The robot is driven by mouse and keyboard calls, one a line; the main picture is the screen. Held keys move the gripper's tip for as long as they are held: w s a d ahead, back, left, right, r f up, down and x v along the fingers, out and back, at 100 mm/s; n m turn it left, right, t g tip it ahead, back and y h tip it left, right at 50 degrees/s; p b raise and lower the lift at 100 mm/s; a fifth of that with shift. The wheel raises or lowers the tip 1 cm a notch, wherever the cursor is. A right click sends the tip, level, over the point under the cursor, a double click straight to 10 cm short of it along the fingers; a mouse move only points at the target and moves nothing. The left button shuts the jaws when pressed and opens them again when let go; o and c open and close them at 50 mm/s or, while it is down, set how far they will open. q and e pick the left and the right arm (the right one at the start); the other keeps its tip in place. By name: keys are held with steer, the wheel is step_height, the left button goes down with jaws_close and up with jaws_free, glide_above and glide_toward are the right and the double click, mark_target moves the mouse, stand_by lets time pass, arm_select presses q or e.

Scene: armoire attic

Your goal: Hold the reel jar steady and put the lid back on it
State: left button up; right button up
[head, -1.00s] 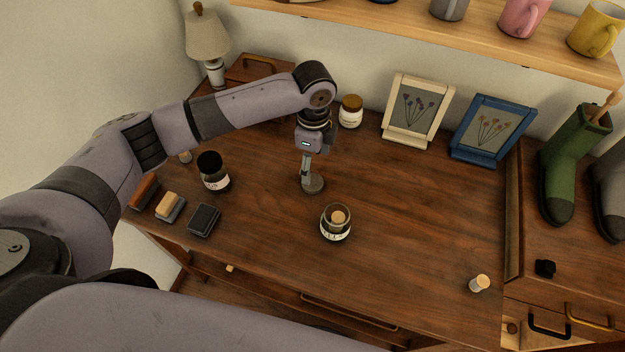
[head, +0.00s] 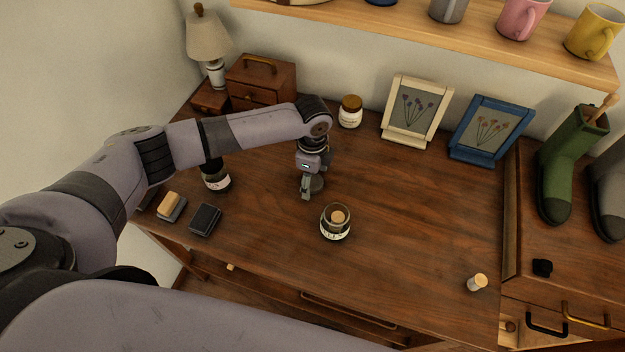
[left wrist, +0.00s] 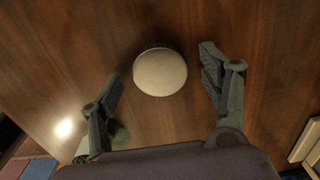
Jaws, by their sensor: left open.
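The reel jar (head: 336,234) is a small glass jar with a pale label. It stands upright and open on the desk, with a tan wooden reel visible inside. The lid (head: 317,184) lies on the desk behind and left of the jar, apart from it. In the left wrist view the lid (left wrist: 160,73) is a round pale disc. My left gripper (head: 309,193) points down over the lid, open. In the left wrist view the lid shows between the spread fingers of the gripper (left wrist: 163,66), not clamped. My right gripper is not in view.
A dark jar (head: 216,181) and brush blocks (head: 171,206) stand to the left. A brown-lidded jar (head: 350,113) and two picture frames (head: 417,110) are at the back. A small cork-topped piece (head: 477,282) is at front right. The desk (head: 410,215) right of the jar is clear.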

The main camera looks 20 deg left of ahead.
mark_target(312, 181)
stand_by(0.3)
arm_select(q)
steer(key=c, duration=0.9)
step_height(312, 181, up, 20)
steer(key=shift+b, duration=0.45)
